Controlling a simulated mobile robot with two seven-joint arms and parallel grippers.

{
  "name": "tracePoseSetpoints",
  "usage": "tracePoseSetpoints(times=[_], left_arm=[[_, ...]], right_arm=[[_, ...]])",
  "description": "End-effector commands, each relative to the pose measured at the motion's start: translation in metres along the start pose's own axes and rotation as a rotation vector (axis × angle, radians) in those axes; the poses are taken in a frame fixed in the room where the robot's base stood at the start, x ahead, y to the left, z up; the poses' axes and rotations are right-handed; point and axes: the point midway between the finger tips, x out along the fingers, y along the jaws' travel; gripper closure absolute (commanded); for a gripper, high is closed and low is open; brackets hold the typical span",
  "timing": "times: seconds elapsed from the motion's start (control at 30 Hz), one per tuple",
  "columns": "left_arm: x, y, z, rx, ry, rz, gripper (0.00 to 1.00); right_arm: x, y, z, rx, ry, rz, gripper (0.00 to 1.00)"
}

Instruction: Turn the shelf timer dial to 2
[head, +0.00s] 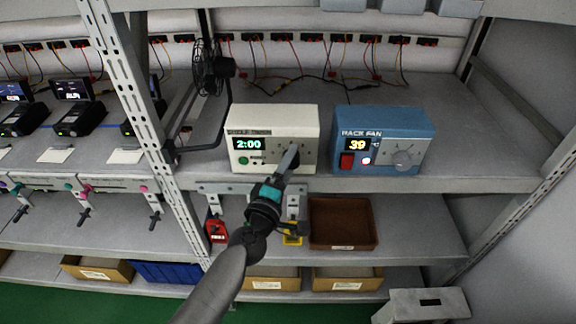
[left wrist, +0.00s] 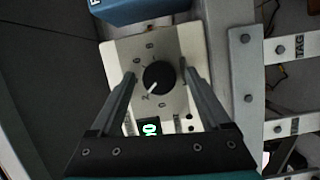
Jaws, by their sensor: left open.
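The shelf timer (head: 240,118) is a cream box on the shelf, with a green display (head: 248,144) reading 2:00. Its black dial (left wrist: 158,78) shows in the left wrist view; a white pointer mark on it points to the lower left, toward a mark that looks like a 2. In the head view my gripper mostly hides the dial. My left gripper (head: 289,158) is in front of the timer's face. In the left wrist view its open fingers (left wrist: 159,76) stand on either side of the dial, with a gap on each side. My right gripper is not in view.
A blue rack fan box (head: 385,122) reading 39, with a red switch and grey dial, stands close to the right. A small black fan (head: 210,68) is behind left, near the upright post (head: 135,90). A brown tray (head: 342,222) sits on the shelf below.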

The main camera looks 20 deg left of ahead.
Motion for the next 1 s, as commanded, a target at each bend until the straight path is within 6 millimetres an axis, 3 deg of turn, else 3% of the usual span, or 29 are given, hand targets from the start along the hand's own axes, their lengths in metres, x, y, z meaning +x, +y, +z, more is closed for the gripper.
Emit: tracePoseSetpoints(times=[0.27, 1.0], left_arm=[[-0.017, -0.001, 0.000, -0.001, 0.000, -0.003, 0.19], [-0.134, -0.003, 0.000, 0.001, -0.001, -0.002, 0.19]], right_arm=[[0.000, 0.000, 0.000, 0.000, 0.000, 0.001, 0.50], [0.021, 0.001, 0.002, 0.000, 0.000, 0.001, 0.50]])
